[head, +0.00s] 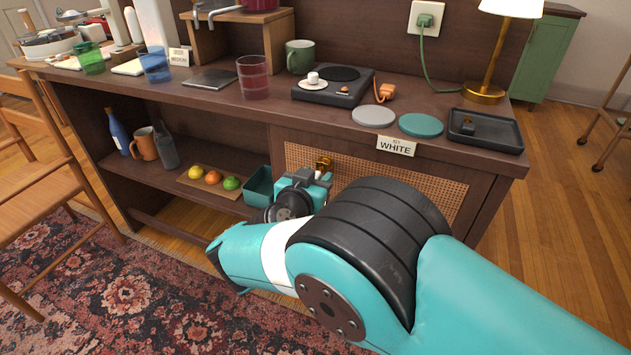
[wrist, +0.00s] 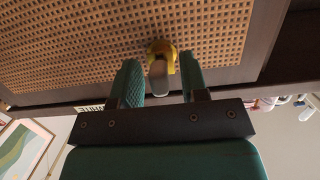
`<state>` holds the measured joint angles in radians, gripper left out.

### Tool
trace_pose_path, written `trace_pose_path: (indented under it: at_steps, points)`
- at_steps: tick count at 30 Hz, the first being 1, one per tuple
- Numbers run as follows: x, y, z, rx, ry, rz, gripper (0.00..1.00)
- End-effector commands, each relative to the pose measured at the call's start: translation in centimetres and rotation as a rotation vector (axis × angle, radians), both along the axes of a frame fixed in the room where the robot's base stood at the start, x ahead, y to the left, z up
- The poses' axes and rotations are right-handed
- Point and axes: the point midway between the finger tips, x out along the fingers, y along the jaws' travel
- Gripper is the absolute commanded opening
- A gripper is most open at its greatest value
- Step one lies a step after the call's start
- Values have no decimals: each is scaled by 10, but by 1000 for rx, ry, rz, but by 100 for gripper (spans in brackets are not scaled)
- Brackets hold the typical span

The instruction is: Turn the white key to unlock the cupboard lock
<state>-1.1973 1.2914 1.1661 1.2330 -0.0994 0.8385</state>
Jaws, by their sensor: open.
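The brass cupboard lock (head: 324,163) sits near the top of the woven-cane door (head: 376,178). In the wrist view the lock (wrist: 162,48) shows with a pale greyish-white key (wrist: 158,69) standing out of it. My gripper (wrist: 160,78) is open, with one teal finger on each side of the key. Gaps show between the key and both fingers, so it is not gripped.
Left of the door, an open shelf holds a teal bin (head: 258,187), a fruit board (head: 190,183) and bottles. A wooden chair (head: 50,180) stands at left.

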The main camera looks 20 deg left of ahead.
Motion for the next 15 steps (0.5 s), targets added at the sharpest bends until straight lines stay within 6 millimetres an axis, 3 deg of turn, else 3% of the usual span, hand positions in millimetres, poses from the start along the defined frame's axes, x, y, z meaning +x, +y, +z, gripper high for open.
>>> trace_pose_path:
  at_steps: [6,11,15]
  points:
    - [0,0,0,0,0,0,38]
    - [0,0,0,1,0,0,1]
    - [0,0,0,2,0,0,0]
